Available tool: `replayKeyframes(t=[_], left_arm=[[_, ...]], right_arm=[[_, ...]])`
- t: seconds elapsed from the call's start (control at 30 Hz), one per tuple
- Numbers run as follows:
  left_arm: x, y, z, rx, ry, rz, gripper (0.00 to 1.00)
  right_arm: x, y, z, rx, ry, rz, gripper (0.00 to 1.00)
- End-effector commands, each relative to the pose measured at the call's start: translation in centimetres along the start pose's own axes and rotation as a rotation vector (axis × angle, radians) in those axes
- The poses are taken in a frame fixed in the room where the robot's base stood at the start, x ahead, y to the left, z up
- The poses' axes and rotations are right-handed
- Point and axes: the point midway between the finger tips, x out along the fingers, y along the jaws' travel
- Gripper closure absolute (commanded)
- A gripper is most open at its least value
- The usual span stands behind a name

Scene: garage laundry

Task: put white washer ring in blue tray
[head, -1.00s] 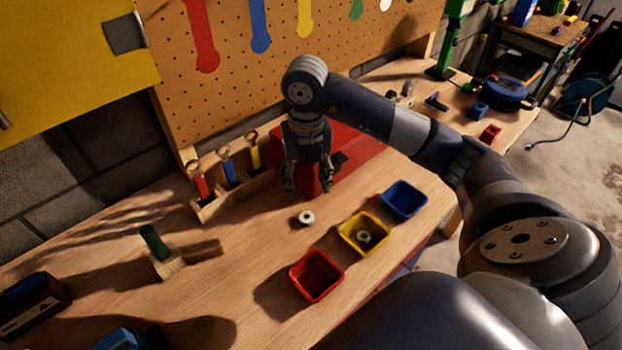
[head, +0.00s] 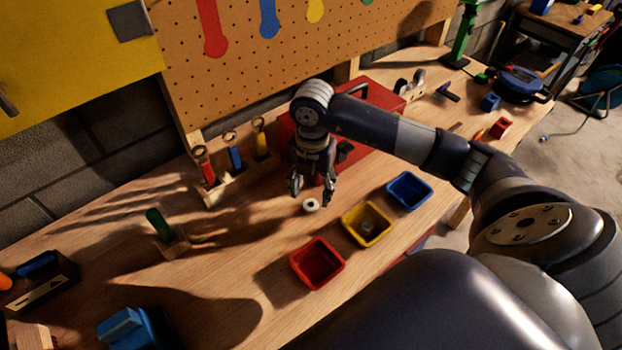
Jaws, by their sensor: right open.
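The white washer ring (head: 311,206) lies flat on the wooden workbench, its dark hole facing up. My right gripper (head: 312,194) points down with its fingers apart, just above and behind the ring in the head view. Nothing is between the fingers, and I cannot tell whether they touch the ring. The blue tray (head: 409,190) stands to the right of the ring and looks empty. My left gripper is out of view.
A yellow tray (head: 366,225) with a small grey piece inside and a red tray (head: 317,264) stand in a row with the blue one. A red toolbox (head: 377,100) stands behind my arm. A wooden rack (head: 228,187) is at the left.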

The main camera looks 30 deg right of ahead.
Motion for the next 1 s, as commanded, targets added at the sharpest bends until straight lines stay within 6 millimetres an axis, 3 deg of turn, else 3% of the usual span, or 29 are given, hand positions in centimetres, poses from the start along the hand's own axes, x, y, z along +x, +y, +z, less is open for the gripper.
replayKeyframes(t=[0.2, 0.3, 0.6, 0.63, 0.8, 1.0], left_arm=[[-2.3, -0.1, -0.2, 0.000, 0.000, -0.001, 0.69], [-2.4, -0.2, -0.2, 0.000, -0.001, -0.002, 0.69], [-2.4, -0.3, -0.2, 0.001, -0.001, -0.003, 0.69], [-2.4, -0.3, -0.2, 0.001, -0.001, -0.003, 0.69], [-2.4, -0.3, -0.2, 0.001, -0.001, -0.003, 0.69], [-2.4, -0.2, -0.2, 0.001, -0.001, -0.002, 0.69]], right_arm=[[2.8, 0.2, -0.2, 0.000, 0.004, -0.005, 0.48], [4.2, 0.2, -0.1, 0.000, 0.002, -0.003, 0.48], [5.0, 0.3, -0.1, -0.001, 0.001, 0.000, 0.48], [5.0, 0.3, -0.1, -0.001, 0.001, 0.000, 0.51], [5.0, 0.3, -0.1, -0.001, 0.000, 0.000, 0.83], [4.9, 0.3, -0.1, -0.001, 0.000, 0.000, 0.86]])
